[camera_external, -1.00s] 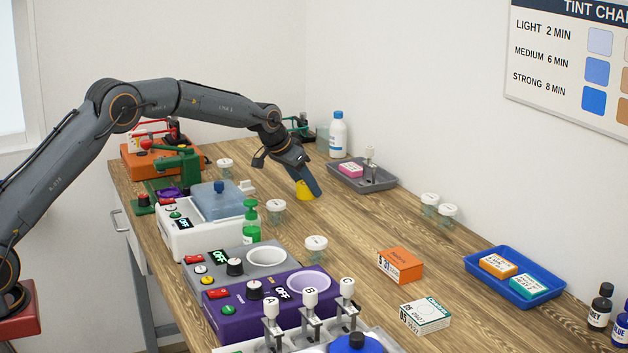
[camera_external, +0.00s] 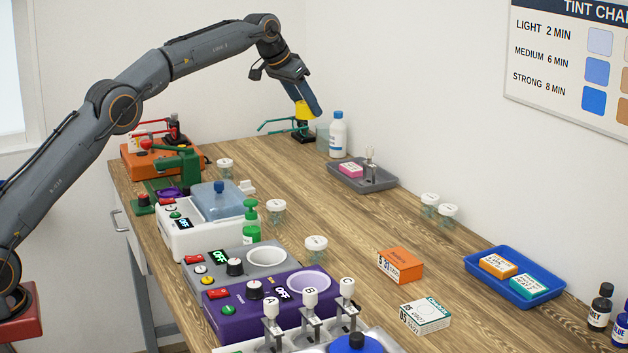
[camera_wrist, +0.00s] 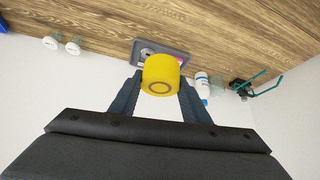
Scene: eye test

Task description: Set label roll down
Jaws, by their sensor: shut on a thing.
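The label roll (camera_external: 303,109) is a yellow cylinder held high above the back of the table. My gripper (camera_external: 308,103) is shut on it, with a blue finger on its right side. In the wrist view the yellow roll (camera_wrist: 161,74) sits between the two dark blue fingers of my gripper (camera_wrist: 161,88), its round end with a ring facing the camera. The roll is clear of the wooden table (camera_external: 330,230).
A grey tray (camera_external: 380,185) with a pink block, a white bottle (camera_external: 338,136) and a teal-armed stand (camera_external: 303,136) are at the back. Lidded jars (camera_external: 429,203) stand along the wall. Machines line the left edge. The middle of the table has free room.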

